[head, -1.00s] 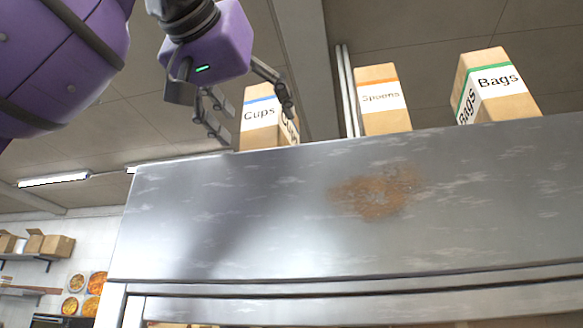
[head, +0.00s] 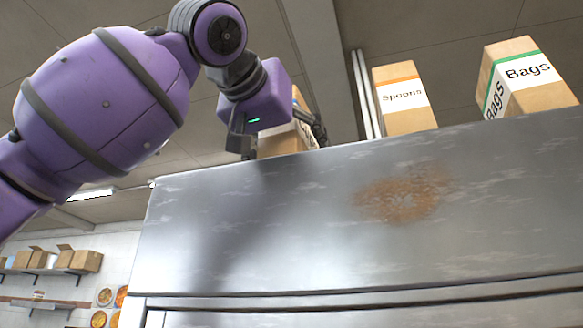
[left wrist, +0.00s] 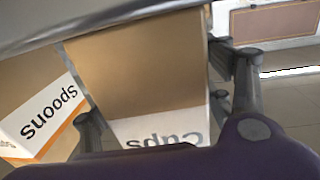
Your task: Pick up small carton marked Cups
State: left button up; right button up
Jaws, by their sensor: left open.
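The Cups carton (head: 282,144) is a tan box with a white label band, upright on top of the metal cabinet near its left end. In the head view my left gripper (head: 288,132) hides most of it. The left wrist view shows the carton (left wrist: 150,65) and its partly covered label between the fingers of my open left gripper (left wrist: 165,105). One finger is on each side of the carton; I cannot tell whether either touches it. My right gripper is in neither view.
The Spoons carton (head: 405,116) stands to the right on the steel cabinet (head: 260,230), and is close to the left finger in the wrist view (left wrist: 35,105). The Bags carton (head: 530,85) stands further right. Shelves with boxes (head: 65,258) are far left.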

pick_arm(q)
jog(key=shift+c, duration=0.2)
jog(key=c, duration=1.4)
jog(key=shift+r, duration=0.2)
